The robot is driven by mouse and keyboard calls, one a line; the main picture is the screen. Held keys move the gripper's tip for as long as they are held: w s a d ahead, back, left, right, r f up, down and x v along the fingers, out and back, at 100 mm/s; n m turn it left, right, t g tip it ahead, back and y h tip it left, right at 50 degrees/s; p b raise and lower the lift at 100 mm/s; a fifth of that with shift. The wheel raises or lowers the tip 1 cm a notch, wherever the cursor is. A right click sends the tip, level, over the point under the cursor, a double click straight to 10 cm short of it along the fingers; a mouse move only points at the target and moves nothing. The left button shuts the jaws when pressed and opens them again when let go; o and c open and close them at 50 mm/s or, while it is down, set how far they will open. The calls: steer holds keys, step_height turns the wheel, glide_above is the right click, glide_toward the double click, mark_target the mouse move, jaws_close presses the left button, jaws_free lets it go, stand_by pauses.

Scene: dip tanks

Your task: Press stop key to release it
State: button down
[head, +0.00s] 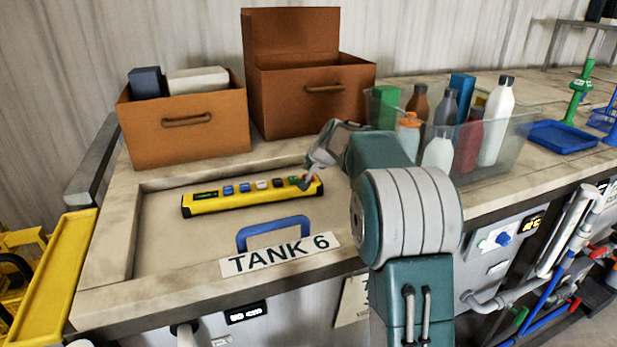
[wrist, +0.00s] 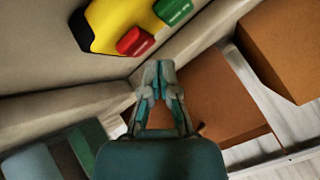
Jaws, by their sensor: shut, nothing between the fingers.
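A yellow control bar (head: 236,200) with a row of coloured keys lies on the recessed lid of the tank marked TANK 6. Its right end shows in the wrist view (wrist: 112,18), with a red key (wrist: 136,41), likely the stop key, beside a green key (wrist: 172,11). My gripper (head: 306,183) is over the right end of the bar and hides most of the red key in the head view. In the wrist view my gripper (wrist: 157,66) is shut and empty, its tips just below the red key in the picture. I cannot tell whether they touch it or whether it is pressed.
Two brown boxes (head: 190,142) (head: 305,102) stand behind the bar, the left one holding blocks. A clear bin (head: 510,140) of bottles stands to the right of my arm. A blue handle (head: 272,228) rises in front of the bar. The lid's left part is clear.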

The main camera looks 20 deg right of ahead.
steer(key=shift+r, duration=2.4)
